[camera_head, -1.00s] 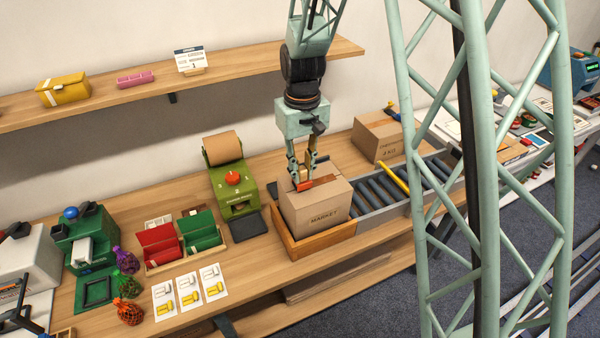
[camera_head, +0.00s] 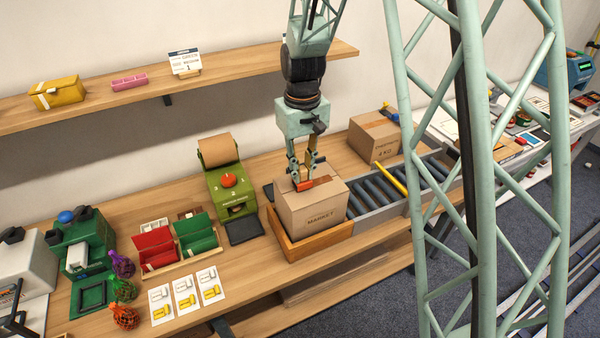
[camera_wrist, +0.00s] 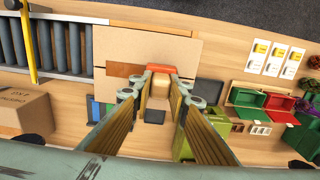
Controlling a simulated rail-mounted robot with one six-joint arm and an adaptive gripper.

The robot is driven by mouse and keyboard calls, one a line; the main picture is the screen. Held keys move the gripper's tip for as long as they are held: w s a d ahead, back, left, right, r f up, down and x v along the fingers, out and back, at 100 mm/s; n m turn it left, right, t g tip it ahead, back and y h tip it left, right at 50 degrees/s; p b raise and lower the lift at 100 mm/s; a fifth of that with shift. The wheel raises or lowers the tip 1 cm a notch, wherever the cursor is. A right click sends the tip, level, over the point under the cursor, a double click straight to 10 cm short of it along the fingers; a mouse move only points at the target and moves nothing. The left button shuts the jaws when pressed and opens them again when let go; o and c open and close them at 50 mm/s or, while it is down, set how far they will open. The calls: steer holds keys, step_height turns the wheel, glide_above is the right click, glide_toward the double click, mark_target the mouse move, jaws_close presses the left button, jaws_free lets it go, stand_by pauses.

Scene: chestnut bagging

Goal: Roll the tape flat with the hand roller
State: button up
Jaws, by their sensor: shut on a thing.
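The cardboard box (camera_head: 318,215) marked MARKET sits in an open wooden tray (camera_head: 318,247). In the wrist view its top (camera_wrist: 122,48) carries a brown strip of tape (camera_wrist: 120,70). My gripper (camera_head: 307,182) points down over the box top. Its fingers (camera_wrist: 160,92) are shut on the hand roller, whose red-orange roller (camera_wrist: 160,67) shows at the fingertips. It lies over the line of the tape at the box top. Whether it presses on the tape cannot be told, and the tape under it is hidden.
A roller conveyor (camera_head: 385,190) with a yellow bar (camera_head: 392,177) lies right of the box. A second carton (camera_head: 374,137) stands behind it. A green machine (camera_head: 228,185) and red and green bins (camera_head: 178,245) are to the left. A shelf (camera_head: 220,70) runs above.

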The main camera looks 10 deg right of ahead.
steer(key=shift+w+d, duration=0.25)
steer(key=shift+d, duration=0.75)
stand_by(0.8)
steer(key=shift+d+f, duration=0.1)
steer(key=shift+d, duration=0.25)
steer(key=shift+w+d+b, duration=0.2)
steer(key=shift+d+b, duration=0.1)
steer(key=shift+d, duration=0.4)
stand_by(0.3)
steer(key=shift+r, duration=0.25)
step_height(320, 180, up, 7)
steer(key=p, duration=0.3)
steer(key=shift+f, duration=0.15)
stand_by(1.0)
